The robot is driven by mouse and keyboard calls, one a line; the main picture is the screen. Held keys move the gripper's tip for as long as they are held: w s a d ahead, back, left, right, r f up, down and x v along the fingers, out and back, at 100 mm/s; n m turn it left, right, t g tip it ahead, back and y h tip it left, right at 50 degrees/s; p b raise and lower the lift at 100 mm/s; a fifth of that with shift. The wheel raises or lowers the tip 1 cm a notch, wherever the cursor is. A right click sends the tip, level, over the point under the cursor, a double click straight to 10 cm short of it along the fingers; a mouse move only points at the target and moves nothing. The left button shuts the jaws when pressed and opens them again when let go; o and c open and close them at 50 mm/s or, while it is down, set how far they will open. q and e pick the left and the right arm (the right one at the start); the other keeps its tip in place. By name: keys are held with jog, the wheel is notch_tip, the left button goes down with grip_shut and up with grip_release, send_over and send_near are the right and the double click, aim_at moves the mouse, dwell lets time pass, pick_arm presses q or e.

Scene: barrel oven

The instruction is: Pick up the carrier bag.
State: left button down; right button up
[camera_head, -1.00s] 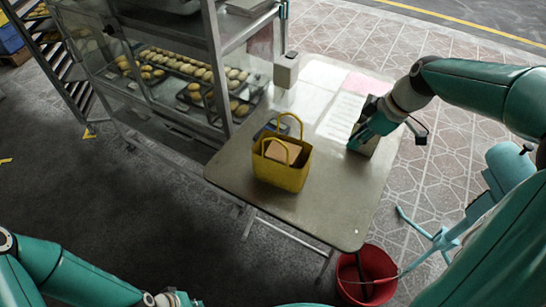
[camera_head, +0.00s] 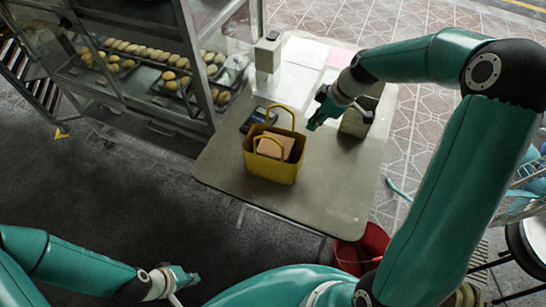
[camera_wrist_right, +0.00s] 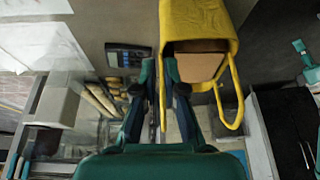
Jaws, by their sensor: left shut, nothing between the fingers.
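The yellow carrier bag (camera_head: 259,166) stands upright on the metal table (camera_head: 322,190), its two loop handles up and a brown box (camera_head: 280,146) inside. My left gripper (camera_head: 187,279) is low at the left, shut and empty, far from the bag.
A dark calculator-like device (camera_head: 258,119) lies behind the bag. A box (camera_head: 354,124) stands to the right, beside my right wrist. A glass cabinet with trays of buns (camera_head: 165,75) borders the table's left. A red bucket (camera_head: 364,248) is on the floor by the front corner.

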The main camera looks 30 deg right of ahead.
aim_at(300, 134)
jog(key=p+x, duration=0.1)
jog(key=x, duration=0.2)
jog(key=p+x, duration=0.1)
jog(key=x, duration=0.3)
jog(key=shift+w+a+r, duration=0.15)
jog(key=shift+w+a, duration=0.05)
jog(key=shift+w+a+f, duration=0.1)
jog(key=shift+w+f, duration=0.05)
jog(key=shift+f, duration=0.3)
grip_shut()
jog(key=shift+r, duration=0.15)
